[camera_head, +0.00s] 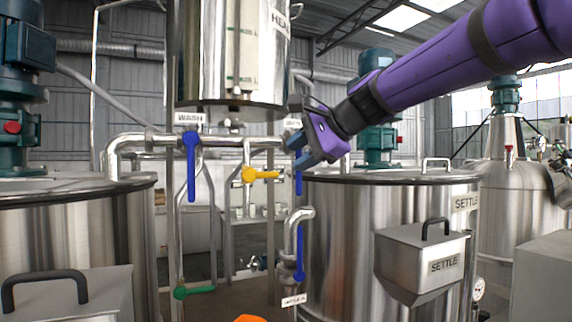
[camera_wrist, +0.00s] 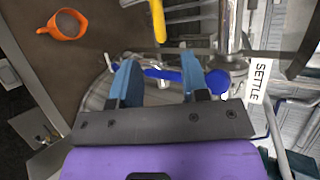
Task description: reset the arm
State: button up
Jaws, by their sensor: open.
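My arm, purple, reaches in from the upper right of the head view. My gripper (camera_head: 300,152) is in front of the pipework, left of the settle tank (camera_head: 340,235). It also shows in the wrist view, where its two blue fingers (camera_wrist: 158,80) are apart with nothing held between them. A blue valve handle (camera_wrist: 215,82) lies beyond the fingers there; I cannot tell how far. In the head view a blue handle (camera_head: 298,183) hangs just below the gripper, partly hidden by it.
A blue handle (camera_head: 191,168) hangs under the WASH label, beside a yellow handle (camera_head: 262,174). A green handle (camera_head: 194,292) and another blue handle (camera_head: 300,252) are lower. An orange jug (camera_wrist: 68,27) stands on the brown floor. A steel tank (camera_head: 75,230) is at left.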

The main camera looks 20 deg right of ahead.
jog(key=shift+s+d+r, duration=0.25)
jog(key=shift+s+r, duration=0.1)
jog(key=shift+s, duration=0.15)
jog(key=s+d+f+n+g+h, duration=0.1)
jog(key=s+f+n+g+h, duration=0.4)
jog(key=s+f+n, duration=1)
jog(key=s+f, duration=0.6)
jog(key=f, duration=0.1)
jog(key=shift+d+f+h, duration=0.2)
jog(key=shift+d+h, duration=0.05)
jog(key=shift+h, duration=0.15)
